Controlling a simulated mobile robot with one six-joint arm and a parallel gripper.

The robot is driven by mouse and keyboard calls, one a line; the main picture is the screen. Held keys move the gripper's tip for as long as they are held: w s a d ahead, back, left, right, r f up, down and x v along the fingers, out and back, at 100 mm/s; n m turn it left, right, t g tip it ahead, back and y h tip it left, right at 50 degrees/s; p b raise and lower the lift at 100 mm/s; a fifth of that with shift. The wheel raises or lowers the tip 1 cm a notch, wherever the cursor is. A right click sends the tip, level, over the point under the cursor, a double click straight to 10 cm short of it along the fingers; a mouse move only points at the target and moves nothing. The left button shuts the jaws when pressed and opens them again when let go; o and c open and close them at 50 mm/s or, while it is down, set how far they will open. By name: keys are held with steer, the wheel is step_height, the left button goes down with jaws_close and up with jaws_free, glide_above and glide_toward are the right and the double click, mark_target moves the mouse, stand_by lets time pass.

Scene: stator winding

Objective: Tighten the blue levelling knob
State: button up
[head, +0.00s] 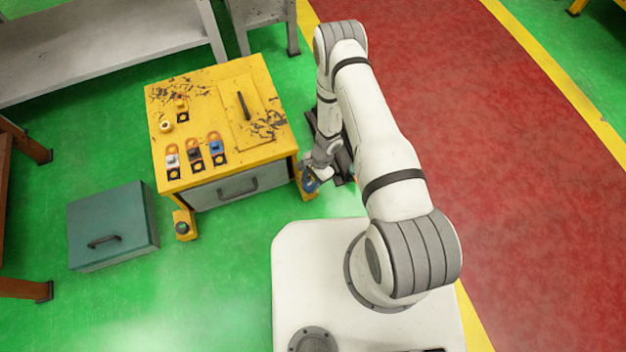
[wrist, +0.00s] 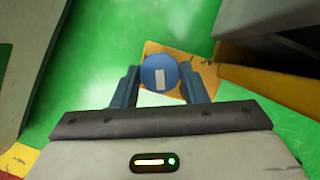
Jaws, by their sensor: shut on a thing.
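The blue levelling knob (wrist: 160,74) shows in the wrist view as a round blue disc with a pale rectangular mark on top. It sits above a yellow foot plate (wrist: 152,47). My gripper (wrist: 160,84) has one dark blue finger on each side of the knob and is shut on it. In the head view my gripper (head: 311,184) is low beside the front right leg of the yellow cabinet (head: 225,165). The knob is mostly hidden there by the gripper and wrist.
The cabinet has a grey drawer (head: 222,190) and several coloured switches on top. Another levelling foot (head: 182,226) stands at its front left leg. A teal box (head: 112,225) lies on the green floor at left. A dark object (head: 341,160) stands behind my wrist.

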steer(key=m, duration=0.1)
steer(key=m+t, duration=0.1)
steer(key=shift+w+a+m+y+b, duration=0.2)
steer(key=shift+m+y+b, duration=0.1)
steer(key=shift+y, duration=0.1)
steer(key=shift+w+r+m, duration=0.1)
steer(key=shift+w+m, duration=0.05)
steer(key=shift+m, duration=0.15)
steer(key=o, duration=1)
steer(key=shift+s+d, duration=0.15)
steer(key=shift+s, duration=0.05)
steer(key=p+v, duration=0.2)
steer(key=v, duration=0.5)
steer(key=shift+d+r+p, duration=0.15)
steer(key=shift+r+p, duration=0.15)
steer(key=shift+p, duration=0.05)
steer(key=shift+c, duration=0.2)
